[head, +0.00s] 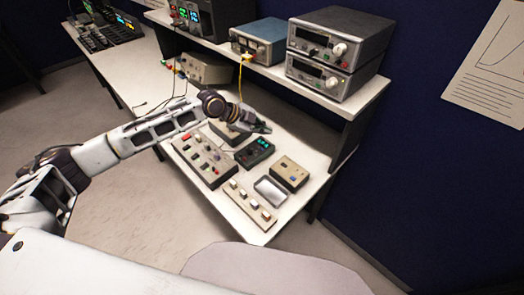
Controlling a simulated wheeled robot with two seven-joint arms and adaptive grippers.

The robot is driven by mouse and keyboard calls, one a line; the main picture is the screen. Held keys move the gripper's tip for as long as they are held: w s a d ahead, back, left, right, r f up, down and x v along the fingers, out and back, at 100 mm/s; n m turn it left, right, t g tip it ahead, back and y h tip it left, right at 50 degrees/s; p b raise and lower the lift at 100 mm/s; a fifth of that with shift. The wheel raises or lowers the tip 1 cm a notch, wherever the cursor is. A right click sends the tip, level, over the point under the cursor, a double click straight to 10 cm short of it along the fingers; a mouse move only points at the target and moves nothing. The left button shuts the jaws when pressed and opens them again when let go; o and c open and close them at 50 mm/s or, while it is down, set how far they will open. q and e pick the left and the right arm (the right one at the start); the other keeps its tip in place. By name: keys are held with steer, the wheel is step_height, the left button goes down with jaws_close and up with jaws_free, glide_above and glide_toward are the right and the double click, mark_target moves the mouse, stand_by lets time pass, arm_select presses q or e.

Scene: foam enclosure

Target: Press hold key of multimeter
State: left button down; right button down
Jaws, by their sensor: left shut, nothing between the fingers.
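A small dark device with green lights (255,153) lies on the white bench (318,160). It may be the multimeter, but I cannot read its keys or pick out the hold key at this size. My left gripper (266,129) is shut and empty, above the bench just behind the dark device. I cannot tell whether it touches anything. A grey box (226,136) is partly hidden under my left wrist. My right gripper is not in view.
A beige panel with several buttons (204,162), a tan box (290,173), a pale tray (271,191) and a beige strip (249,204) crowd the bench front. A shelf above holds stacked grey instruments (338,42) and a blue unit (258,40). A yellow cable (242,78) hangs from the shelf.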

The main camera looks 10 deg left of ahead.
mark_target(262, 149)
arm_select(q)
steer(key=shift+f+b, duration=1.05)
steer(key=shift+f, duration=0.45)
steer(key=shift+f+b, duration=0.6)
steer(key=shift+f, duration=0.2)
steer(key=shift+f+b, duration=0.5)
steer(key=shift+f, duration=0.8)
